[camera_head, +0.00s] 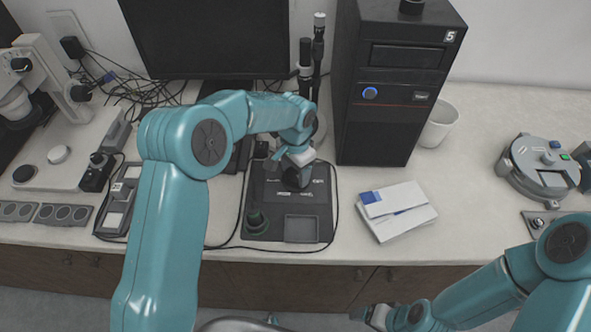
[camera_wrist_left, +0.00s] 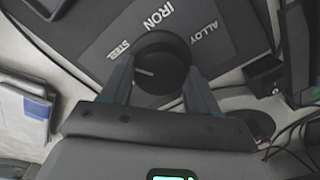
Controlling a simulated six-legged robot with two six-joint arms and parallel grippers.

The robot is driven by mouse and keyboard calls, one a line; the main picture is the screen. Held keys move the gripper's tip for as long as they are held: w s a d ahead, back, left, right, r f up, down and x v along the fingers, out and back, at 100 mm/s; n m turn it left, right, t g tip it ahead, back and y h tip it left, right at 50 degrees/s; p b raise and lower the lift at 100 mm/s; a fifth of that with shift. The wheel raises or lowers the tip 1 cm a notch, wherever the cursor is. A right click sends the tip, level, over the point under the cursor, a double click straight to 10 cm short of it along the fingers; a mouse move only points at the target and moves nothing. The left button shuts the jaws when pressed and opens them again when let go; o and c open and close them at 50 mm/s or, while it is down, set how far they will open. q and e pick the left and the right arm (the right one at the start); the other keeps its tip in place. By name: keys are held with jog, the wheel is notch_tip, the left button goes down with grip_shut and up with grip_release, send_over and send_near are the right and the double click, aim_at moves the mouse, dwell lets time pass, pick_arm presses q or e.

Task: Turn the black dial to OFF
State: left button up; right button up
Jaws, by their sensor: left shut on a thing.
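The black dial (camera_wrist_left: 162,66) sits on a dark flat unit (camera_head: 262,190) on the bench. In the left wrist view, the words STEEL, IRON and ALLOY are printed around it. A short pale mark on its face points left, a little below STEEL. The word OFF is not readable. My left gripper (camera_wrist_left: 158,88) is shut on the dial, one finger on each side. In the head view, the left gripper (camera_head: 296,172) reaches down onto the unit and mostly hides the dial. My right gripper (camera_head: 370,315) is low at the bottom, away from the unit; its jaws are unclear.
A second knob with a green ring (camera_head: 256,221) is at the unit's front left. A black computer tower (camera_head: 385,130) stands behind right. White and blue boxes (camera_head: 400,212) lie to the right. A monitor (camera_head: 210,40) and cables are behind. The bench's front edge is close.

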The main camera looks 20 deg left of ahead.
aim_at(296, 175)
pick_arm(q)
jog(key=shift+f+n+b, duration=0.1)
jog(key=shift+n+b, duration=1)
jog(key=shift+n, duration=0.3)
jog(key=n+b, duration=0.1)
jog(key=n, duration=0.1)
jog(key=shift+n, duration=0.4)
jog(key=n+b, duration=0.2)
jog(key=n, duration=0.1)
jog(key=shift+r+n+b, duration=0.25)
jog(key=shift+n+b, duration=0.1)
jog(key=shift+n, duration=1.25)
jog(key=shift+w, duration=0.1)
jog(key=o, duration=1.1)
jog(key=shift+c, duration=0.2)
notch_tip(296, 175, up, 16)
jog(key=p, duration=0.1)
jog(key=shift+r, duration=0.15)
jog(key=shift+s, duration=0.25)
